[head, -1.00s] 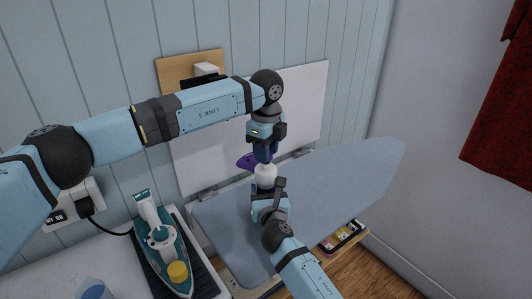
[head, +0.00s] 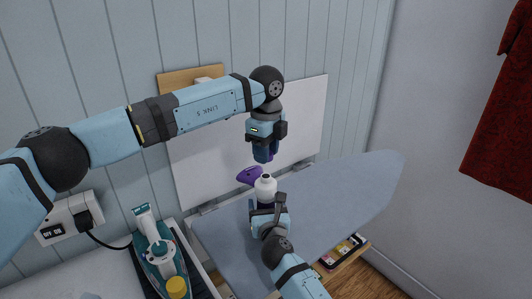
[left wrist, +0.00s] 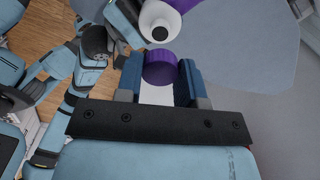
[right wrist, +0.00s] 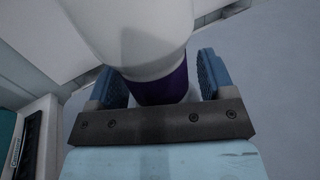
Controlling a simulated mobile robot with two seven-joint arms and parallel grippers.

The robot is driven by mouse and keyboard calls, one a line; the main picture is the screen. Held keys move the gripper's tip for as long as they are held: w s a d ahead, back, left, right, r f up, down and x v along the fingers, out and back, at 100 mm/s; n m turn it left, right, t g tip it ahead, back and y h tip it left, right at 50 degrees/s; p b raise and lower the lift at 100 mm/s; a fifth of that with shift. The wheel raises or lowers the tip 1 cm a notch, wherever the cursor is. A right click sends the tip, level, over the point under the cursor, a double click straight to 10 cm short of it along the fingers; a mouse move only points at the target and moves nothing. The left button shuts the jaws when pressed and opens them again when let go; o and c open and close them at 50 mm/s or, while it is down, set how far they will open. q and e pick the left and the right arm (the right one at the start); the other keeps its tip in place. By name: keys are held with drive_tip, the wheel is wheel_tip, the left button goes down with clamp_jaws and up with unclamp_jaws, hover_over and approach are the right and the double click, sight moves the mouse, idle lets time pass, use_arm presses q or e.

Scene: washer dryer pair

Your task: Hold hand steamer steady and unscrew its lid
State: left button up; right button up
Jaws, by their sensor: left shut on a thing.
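The hand steamer (head: 265,186) has a white body and a purple head, and stands upright over the ironing board in the head view. In the left wrist view its white top (left wrist: 160,20) shows a dark round opening. The purple lid (left wrist: 160,66) is apart from it, between the fingers of my left gripper (left wrist: 160,80), which is shut on it above the steamer. My right gripper (right wrist: 158,85) is around the lower purple part of the steamer, with a finger on each side, and looks shut on it. In the head view the steamer hides much of that grip.
The grey-blue ironing board (head: 340,200) lies below, with free room to the right. A teal iron (head: 160,255) stands on a dark mat at left. A wall socket (head: 68,220) with a plug and a white panel (head: 300,120) are behind.

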drive_tip(key=shift+o, duration=1)
drive_tip(key=shift+r, duration=0.1)
